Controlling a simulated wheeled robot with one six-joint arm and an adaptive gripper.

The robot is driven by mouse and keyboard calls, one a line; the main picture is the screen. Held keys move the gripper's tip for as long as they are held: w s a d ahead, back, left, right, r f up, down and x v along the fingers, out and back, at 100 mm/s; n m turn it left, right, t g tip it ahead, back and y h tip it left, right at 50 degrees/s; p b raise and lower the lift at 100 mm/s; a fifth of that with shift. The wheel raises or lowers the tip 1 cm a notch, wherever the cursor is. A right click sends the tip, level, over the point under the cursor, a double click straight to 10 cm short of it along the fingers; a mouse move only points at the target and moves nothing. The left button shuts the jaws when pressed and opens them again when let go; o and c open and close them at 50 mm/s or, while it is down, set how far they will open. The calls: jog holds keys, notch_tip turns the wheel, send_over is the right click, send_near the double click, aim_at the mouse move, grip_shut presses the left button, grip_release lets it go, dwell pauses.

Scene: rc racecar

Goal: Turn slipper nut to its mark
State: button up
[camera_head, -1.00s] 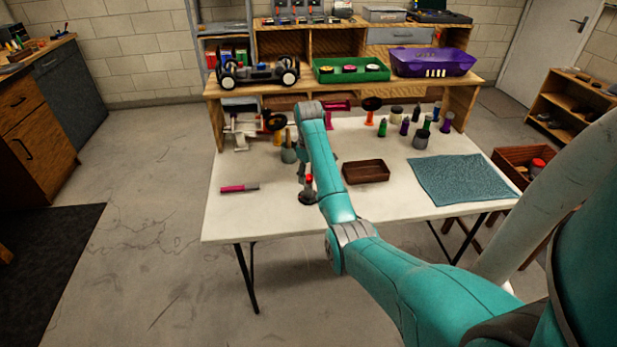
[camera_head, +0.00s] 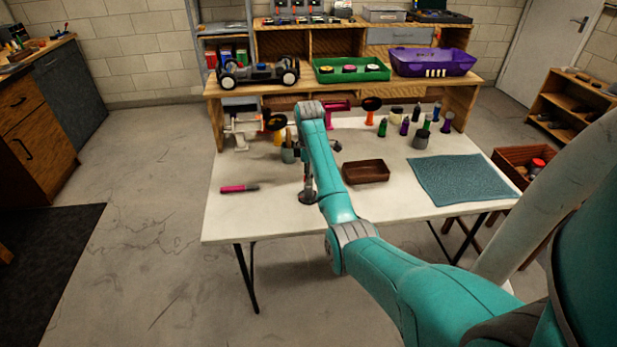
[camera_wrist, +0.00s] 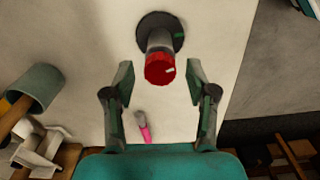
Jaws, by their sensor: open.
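The slipper nut (camera_wrist: 160,70) is a red cap with a small white mark on its face, in the upper middle of the wrist view. It sits on a grey post (camera_wrist: 159,40) rising from a round dark base (camera_wrist: 148,22). A green mark (camera_wrist: 180,36) shows on the base's right side. My gripper (camera_wrist: 159,83) is open, with one finger on each side of the nut and a gap to both. In the head view the dark base (camera_head: 308,198) stands on the white table, and my arm mostly hides the nut.
A pink-and-grey pen-like tool (camera_head: 239,188) lies left of the base on the table (camera_head: 262,213). A brown tray (camera_head: 366,171) and a teal mat (camera_head: 462,180) are to the right. A grey cup (camera_wrist: 38,86) stands at the wrist view's left.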

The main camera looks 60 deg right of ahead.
jog(key=n, duration=0.4)
jog(key=shift+n, duration=0.3)
grip_shut()
jog(key=shift+f, duration=0.1)
jog(key=shift+m, duration=0.5)
jog(key=shift+c, duration=0.2)
grip_release()
